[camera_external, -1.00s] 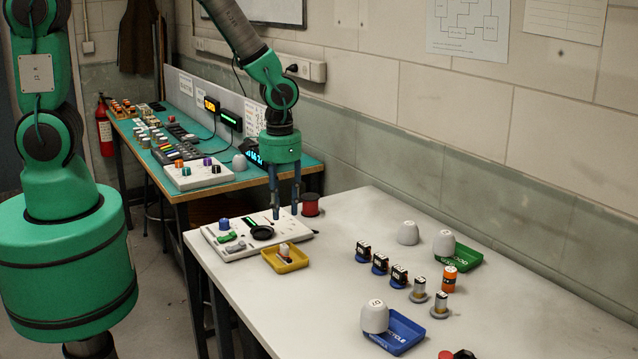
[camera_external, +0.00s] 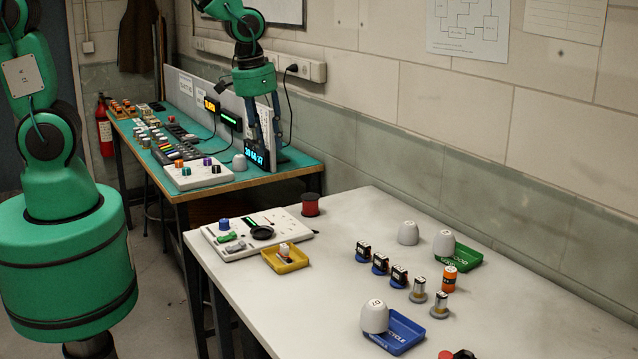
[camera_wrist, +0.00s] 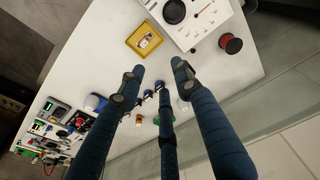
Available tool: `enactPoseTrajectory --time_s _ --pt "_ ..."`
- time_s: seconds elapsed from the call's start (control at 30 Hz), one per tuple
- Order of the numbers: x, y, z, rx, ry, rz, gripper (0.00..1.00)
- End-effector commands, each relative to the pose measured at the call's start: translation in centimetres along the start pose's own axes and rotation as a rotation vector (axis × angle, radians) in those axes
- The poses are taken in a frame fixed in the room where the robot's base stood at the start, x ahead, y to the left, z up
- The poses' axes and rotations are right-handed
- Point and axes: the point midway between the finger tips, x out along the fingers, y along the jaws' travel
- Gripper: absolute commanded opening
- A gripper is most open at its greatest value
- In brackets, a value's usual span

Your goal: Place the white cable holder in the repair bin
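The yellow bin (camera_external: 300,263), with no readable label, sits at the front left of the white table, and in the wrist view (camera_wrist: 130,41). A small item with a white top and an orange-brown part (camera_external: 284,251) stands inside it; it also shows in the wrist view (camera_wrist: 148,41). It may be the white cable holder, but it is too small to be sure. My gripper (camera_external: 266,147) is raised well above and behind the bin, apart from it. In the wrist view its fingers (camera_wrist: 158,75) are spread, with nothing held between them.
A white panel with a dark round dish (camera_external: 262,233) and a red spool (camera_external: 310,205) lie near the bin. White cups, several small parts, a green bin (camera_external: 466,259) and a blue bin (camera_external: 402,333) occupy the table's right side. The teal bench (camera_external: 235,176) is crowded.

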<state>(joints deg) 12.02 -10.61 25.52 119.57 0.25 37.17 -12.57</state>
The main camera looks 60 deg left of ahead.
Motion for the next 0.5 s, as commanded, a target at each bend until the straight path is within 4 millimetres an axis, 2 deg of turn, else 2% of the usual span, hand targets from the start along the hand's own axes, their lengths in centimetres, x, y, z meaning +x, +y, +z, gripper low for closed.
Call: enactPoseTrajectory --time_s 0.03,0.2,0.5 --pt "-2.2 -0.8 0.2 -0.002 0.026 0.003 0.34" --pt "-8.2 -2.9 1.9 -0.001 0.089 0.008 0.34" --pt "-17.0 -6.4 6.8 0.003 0.204 0.003 0.34"
